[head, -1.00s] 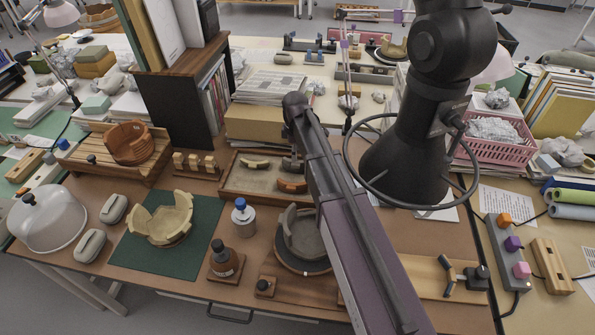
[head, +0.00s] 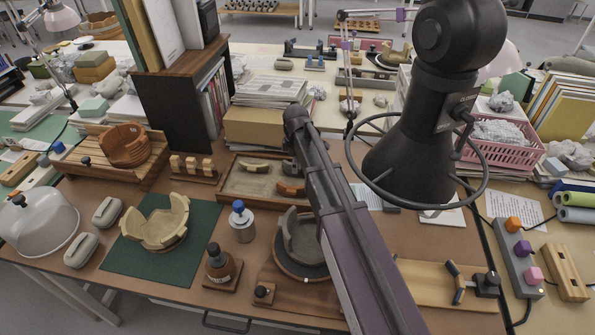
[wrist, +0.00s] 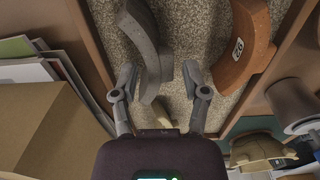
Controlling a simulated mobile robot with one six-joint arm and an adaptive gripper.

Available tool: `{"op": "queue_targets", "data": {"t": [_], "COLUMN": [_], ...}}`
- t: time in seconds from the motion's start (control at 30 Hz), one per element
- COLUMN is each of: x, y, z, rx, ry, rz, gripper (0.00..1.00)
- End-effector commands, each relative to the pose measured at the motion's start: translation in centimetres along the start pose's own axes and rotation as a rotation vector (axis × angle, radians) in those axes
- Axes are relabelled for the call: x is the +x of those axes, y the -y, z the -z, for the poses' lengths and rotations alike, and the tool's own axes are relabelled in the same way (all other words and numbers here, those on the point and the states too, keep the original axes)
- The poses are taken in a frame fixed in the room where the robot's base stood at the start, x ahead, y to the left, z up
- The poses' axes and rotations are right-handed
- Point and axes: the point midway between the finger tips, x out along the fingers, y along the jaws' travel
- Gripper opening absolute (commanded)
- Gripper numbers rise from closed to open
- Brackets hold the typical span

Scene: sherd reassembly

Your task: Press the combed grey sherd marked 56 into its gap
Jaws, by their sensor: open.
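A curved grey sherd (wrist: 147,55) lies on the gritty bed of a wooden tray (wrist: 185,105) in the wrist view. No number shows on it. My gripper (wrist: 162,75) is open, one fingertip on each side of the sherd; the sherd is closer to the left finger and nothing is clamped. The height of the fingers above the bed is hard to tell. In the head view the fingers are hidden behind my arm. The grey vessel (head: 298,236), with a broken rim, stands on a round dark turntable, partly covered by my arm; its gap is not clear.
A terracotta sherd (wrist: 245,45) with a white label lies right of the gripper; a cream sherd (head: 255,167) lies in the tray's left part. A cardboard box (wrist: 40,130) and papers stand beside the tray. A blue-capped bottle (head: 242,222) and brown bottle (head: 220,265) stand near the turntable.

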Motion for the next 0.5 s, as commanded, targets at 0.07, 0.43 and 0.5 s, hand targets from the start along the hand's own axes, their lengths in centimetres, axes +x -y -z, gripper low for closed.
{"op": "queue_targets", "data": {"t": [0.07, 0.43, 0.5], "x": [-0.01, -0.04, -0.16], "y": [-0.01, -0.03, -0.03], "z": [-0.02, -0.06, -0.06], "rx": [0.0, 0.001, 0.001], "ry": [0.0, 0.0, 0.0], "rz": [0.0, 0.0, 0.0], "gripper": [0.56, 0.0, 0.0]}}
